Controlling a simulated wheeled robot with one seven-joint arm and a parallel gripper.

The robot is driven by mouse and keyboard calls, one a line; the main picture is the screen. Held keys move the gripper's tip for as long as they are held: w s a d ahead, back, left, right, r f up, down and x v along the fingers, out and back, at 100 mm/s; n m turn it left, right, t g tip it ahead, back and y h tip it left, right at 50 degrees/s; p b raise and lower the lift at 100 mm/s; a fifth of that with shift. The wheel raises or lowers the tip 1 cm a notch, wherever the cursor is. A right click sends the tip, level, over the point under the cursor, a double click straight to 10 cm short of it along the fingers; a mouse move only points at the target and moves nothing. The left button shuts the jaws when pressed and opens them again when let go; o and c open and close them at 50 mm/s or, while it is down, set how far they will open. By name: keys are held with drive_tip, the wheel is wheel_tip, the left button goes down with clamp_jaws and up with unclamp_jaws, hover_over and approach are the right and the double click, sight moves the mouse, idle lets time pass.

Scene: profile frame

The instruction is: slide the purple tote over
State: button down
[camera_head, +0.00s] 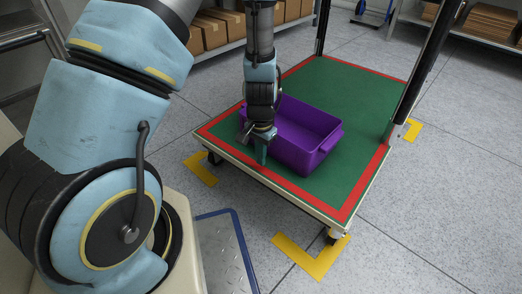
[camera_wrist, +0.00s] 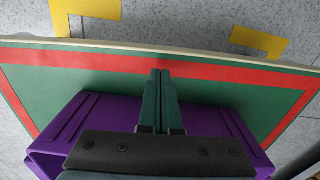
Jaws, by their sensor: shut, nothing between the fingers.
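The purple tote (camera_head: 303,135) is an open, empty-looking bin standing upright on the green top of a platform cart (camera_head: 348,86). It sits toward the cart's near edge, inside the red border. In the wrist view the tote (camera_wrist: 93,120) shows behind and on both sides of my gripper. My gripper (camera_head: 262,160) is shut and empty, pointing down at the tote's left near side. Its fingertips (camera_wrist: 160,74) lie together over the green strip and red border. I cannot tell whether the fingers touch the tote.
Dark posts (camera_head: 424,62) rise from the cart's far side. Yellow corner marks (camera_head: 311,258) lie on the grey floor around the cart. A blue-edged metal plate (camera_head: 228,252) is near my base. Shelves with cardboard boxes (camera_head: 213,31) stand behind. Green space is free beyond the tote.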

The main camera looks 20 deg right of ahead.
drive_tip(key=w+d, duration=0.1)
drive_tip(key=w+d+b, duration=0.1)
drive_tip(key=shift+d+f, duration=0.35)
drive_tip(key=shift+w+d+r, duration=0.15)
drive_tip(key=shift+d, duration=0.15)
